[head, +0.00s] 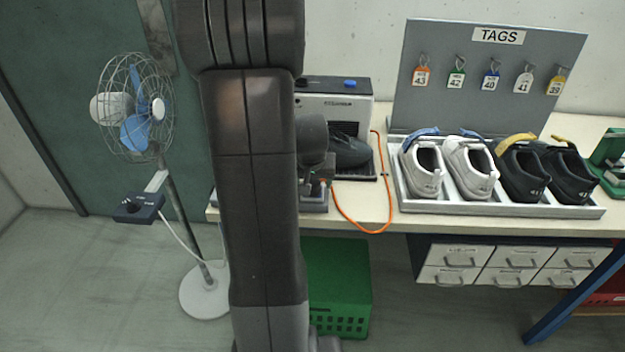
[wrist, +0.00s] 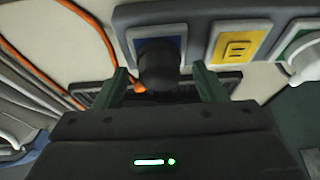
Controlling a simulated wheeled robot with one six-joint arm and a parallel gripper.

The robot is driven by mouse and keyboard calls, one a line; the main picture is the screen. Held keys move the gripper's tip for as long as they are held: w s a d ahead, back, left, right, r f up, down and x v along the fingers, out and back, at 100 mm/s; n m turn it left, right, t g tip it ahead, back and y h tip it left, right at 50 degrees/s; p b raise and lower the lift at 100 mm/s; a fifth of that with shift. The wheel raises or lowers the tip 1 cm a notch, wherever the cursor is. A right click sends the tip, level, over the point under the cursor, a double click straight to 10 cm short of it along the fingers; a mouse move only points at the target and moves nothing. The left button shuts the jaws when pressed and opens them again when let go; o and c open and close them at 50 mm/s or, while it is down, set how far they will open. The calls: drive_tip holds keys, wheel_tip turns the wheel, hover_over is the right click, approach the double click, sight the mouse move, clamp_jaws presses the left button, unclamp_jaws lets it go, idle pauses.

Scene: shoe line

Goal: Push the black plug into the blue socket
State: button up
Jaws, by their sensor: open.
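The black plug (wrist: 158,72) is in the middle of the wrist view, its rounded body in front of the blue socket (wrist: 147,44). The plug covers much of the socket, and I cannot tell how deep it sits. My gripper (wrist: 163,85) is open, with one dark green finger on each side of the plug and a gap at both sides.
A yellow socket (wrist: 237,45) and a green socket (wrist: 298,38) with a white plug sit right of the blue one. An orange cable (head: 345,218) hangs over the table front. A shoe tray (head: 500,209) stands right; a fan (head: 137,108) stands left.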

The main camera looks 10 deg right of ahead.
drive_tip(key=v, duration=1.3)
drive_tip(key=shift+s+r, duration=0.2)
drive_tip(key=shift+r, duration=0.1)
drive_tip(key=x, duration=1.3)
drive_tip(key=shift+w+f, duration=0.25)
drive_tip(key=shift+f, duration=0.1)
drive_tip(key=shift+r, duration=0.15)
